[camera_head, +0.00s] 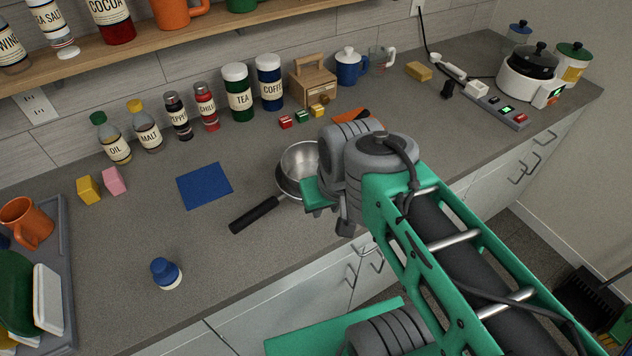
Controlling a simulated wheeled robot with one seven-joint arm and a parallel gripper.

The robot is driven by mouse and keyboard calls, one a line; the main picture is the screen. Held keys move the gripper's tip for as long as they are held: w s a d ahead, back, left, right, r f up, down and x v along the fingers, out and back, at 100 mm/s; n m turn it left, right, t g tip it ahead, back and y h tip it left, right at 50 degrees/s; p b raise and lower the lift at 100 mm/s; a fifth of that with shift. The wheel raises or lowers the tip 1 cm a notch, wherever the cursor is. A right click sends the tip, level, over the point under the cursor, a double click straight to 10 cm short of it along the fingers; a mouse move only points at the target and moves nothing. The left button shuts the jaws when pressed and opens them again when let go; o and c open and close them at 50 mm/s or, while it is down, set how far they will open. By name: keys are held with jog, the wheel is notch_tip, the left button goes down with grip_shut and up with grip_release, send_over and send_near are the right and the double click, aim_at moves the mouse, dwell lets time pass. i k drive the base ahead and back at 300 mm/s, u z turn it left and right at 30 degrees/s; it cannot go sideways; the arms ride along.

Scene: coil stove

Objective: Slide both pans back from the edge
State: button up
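A silver, round pan or bowl (299,160) stands on the grey counter, partly hidden behind my wrist. A dark rim (286,184) shows around its lower left, and a black handle (254,215) points to the lower left, toward the counter's front edge. I cannot tell whether these are one pan or two, one inside the other. No separate second pan is visible. My gripper (333,214) is at the right side of the silver pan, near the front edge. My arm hides most of it, so its fingers and any contact are unclear.
A tray (66,270) is at left.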

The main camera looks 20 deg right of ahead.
aim_at(246, 220)
jog(key=u, duration=0.25)
jog(key=k, duration=0.6)
jog(key=u, duration=0.6)
jog(key=k, duration=0.75)
jog(key=u, duration=0.2)
jog(key=i, duration=0.75)
jog(key=u, duration=0.75)
jog(key=i, duration=0.65)
jog(key=u, duration=0.6)
